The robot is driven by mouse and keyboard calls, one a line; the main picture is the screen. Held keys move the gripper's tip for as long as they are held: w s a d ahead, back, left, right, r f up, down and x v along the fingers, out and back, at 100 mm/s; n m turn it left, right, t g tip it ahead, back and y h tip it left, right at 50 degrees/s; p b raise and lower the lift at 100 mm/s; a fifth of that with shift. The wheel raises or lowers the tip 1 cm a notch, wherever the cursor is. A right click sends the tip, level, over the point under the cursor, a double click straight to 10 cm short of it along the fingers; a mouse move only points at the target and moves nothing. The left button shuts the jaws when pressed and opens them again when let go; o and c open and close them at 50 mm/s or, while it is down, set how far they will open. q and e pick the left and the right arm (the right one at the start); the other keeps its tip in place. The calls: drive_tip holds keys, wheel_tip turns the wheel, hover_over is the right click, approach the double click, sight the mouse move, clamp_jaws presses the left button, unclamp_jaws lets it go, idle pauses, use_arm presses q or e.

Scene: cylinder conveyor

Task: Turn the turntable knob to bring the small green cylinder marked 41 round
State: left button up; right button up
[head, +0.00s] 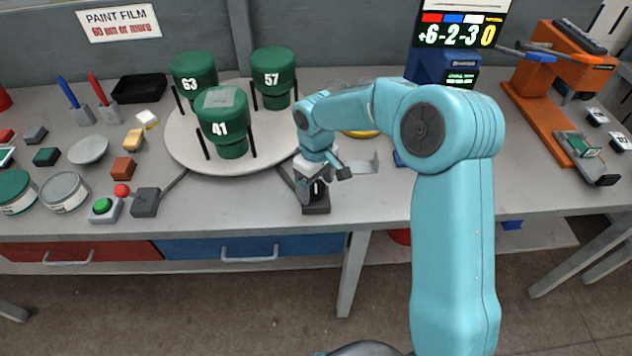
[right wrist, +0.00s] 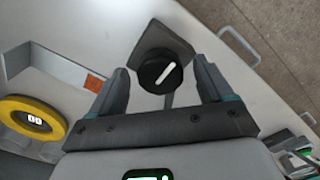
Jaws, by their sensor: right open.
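The green cylinder marked 41 (head: 224,127) stands upright at the front of the pale round turntable (head: 183,150), with a grey patch on its top. Green cylinders marked 63 (head: 191,75) and 57 (head: 272,80) stand behind it. The black knob (right wrist: 160,72) with a white line shows in the right wrist view on its dark grey base (right wrist: 172,43). My right gripper (head: 315,188) is over the knob base (head: 316,209) in the head view. Its open fingers lie on either side of the knob, with gaps visible. My left gripper is not in view.
A yellow ring (right wrist: 33,118) lies near my right gripper. Dishes, tins and small blocks crowd the left side. An orange stand (head: 540,95) is at right.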

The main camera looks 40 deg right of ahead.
drive_tip(key=shift+c, duration=0.3)
drive_tip(key=shift+w, duration=0.15)
drive_tip(key=c, duration=1)
